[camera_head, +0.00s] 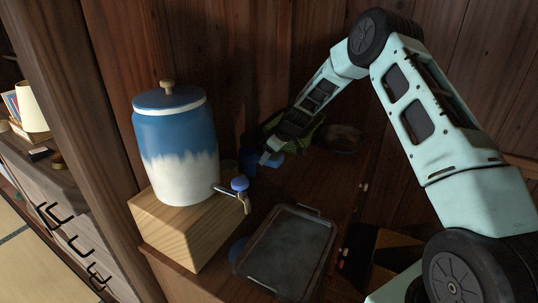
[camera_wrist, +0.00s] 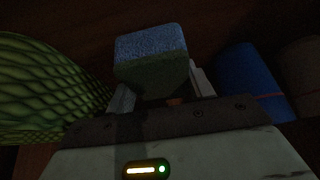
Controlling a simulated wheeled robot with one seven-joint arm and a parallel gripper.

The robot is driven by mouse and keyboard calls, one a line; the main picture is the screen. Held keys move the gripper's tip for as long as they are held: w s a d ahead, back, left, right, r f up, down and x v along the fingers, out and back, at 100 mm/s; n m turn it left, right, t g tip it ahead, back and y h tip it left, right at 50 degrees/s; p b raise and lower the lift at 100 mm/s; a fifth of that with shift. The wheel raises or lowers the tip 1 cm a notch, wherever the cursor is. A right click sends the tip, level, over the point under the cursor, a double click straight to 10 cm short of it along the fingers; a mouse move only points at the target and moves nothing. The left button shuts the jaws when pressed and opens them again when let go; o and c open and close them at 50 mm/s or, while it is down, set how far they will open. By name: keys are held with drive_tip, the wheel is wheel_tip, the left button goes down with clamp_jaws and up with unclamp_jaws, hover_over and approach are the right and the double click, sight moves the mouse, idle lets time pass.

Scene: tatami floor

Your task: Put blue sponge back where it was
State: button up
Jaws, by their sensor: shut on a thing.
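The blue sponge (camera_wrist: 151,44), with a blue upper face and a darker greenish side, sits between the two fingers of my gripper (camera_wrist: 161,88) in the wrist view. My gripper is shut on it. In the camera_head view my gripper (camera_head: 268,154) is low over the dark wooden cabinet top, to the right of the blue and white jar. A small blue patch shows at its tip there, but I cannot tell whether it is the sponge. Whether the sponge touches the surface is too dark to tell.
A blue and white jar (camera_head: 177,140) with a tap stands on a wooden block (camera_head: 178,222). A dark tray (camera_head: 287,250) lies in front. A green scaly thing (camera_wrist: 45,82) and a blue rounded thing (camera_wrist: 250,80) flank my gripper closely. The back wall is near.

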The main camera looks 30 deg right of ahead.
drive_tip(key=o, duration=0.9)
drive_tip(key=shift+r+p, duration=0.15)
drive_tip(key=shift+p, duration=0.15)
drive_tip(key=b+v, duration=0.1)
drive_tip(key=v, duration=1.1)
